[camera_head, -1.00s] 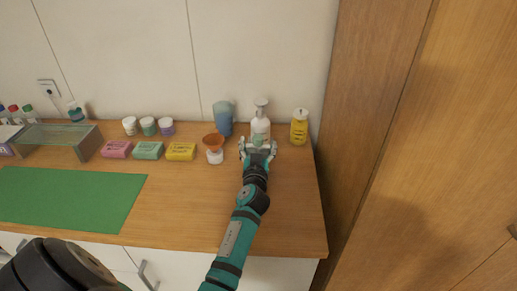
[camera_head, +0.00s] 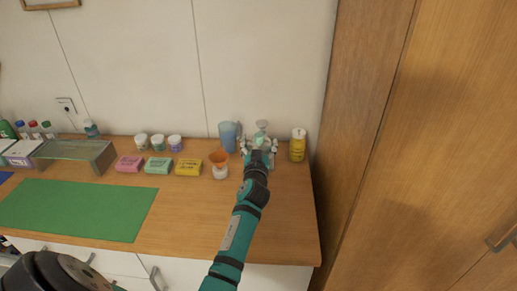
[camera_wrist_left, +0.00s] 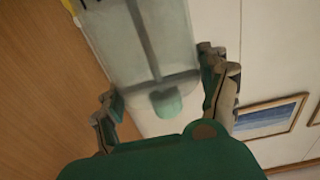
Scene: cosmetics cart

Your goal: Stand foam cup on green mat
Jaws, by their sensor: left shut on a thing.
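My left gripper (camera_head: 258,146) is at the back right of the wooden counter, shut on a pale pump bottle (camera_head: 262,127). The bottle's top shows above the gripper; its lower part is hidden. In the left wrist view the translucent bottle (camera_wrist_left: 150,40), with a tube inside and a green nozzle, lies between the fingers (camera_wrist_left: 160,100). I see no label, so I cannot tell whether this is the foam cup. The green mat (camera_head: 80,210) lies flat and bare at the front left. My right gripper is not in view.
A blue cup (camera_head: 227,136) stands just left of the gripper, a yellow bottle (camera_head: 297,147) just right. An orange funnel (camera_head: 219,158) sits on a white base. Several boxes (camera_head: 158,166) and jars (camera_head: 158,144) and a clear stand (camera_head: 78,148) are behind the mat. Front right counter is free.

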